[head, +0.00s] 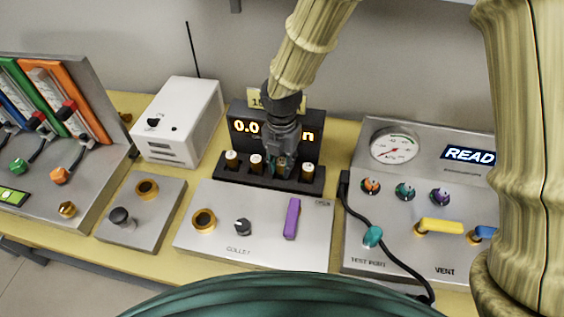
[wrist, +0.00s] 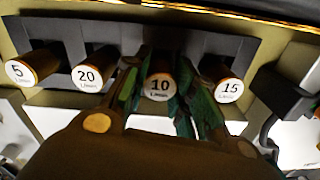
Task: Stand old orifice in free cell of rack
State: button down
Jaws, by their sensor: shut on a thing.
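The black rack (head: 228,174) stands behind the collet panel. Brass orifices with white caps stand in its cells. The orifice marked 15 (head: 307,171) stands just right of my fingers.
The collet panel (head: 262,258) in front has a brass ring (head: 203,221), a black knob (head: 243,227) and a purple lever (head: 291,218). A dark display is behind the rack. A white box (head: 180,120) with an antenna stands left; a gauge panel with a black hose (head: 385,256) stands right.

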aim_at(282, 161)
jog(key=shift+f, duration=0.15)
jog(key=shift+f, duration=0.15)
jog(key=c, duration=1.2)
grip_release()
jog(key=shift+o, duration=0.2)
notch_tip(282, 161, up, 12)
jog(key=shift+b, duration=0.3)
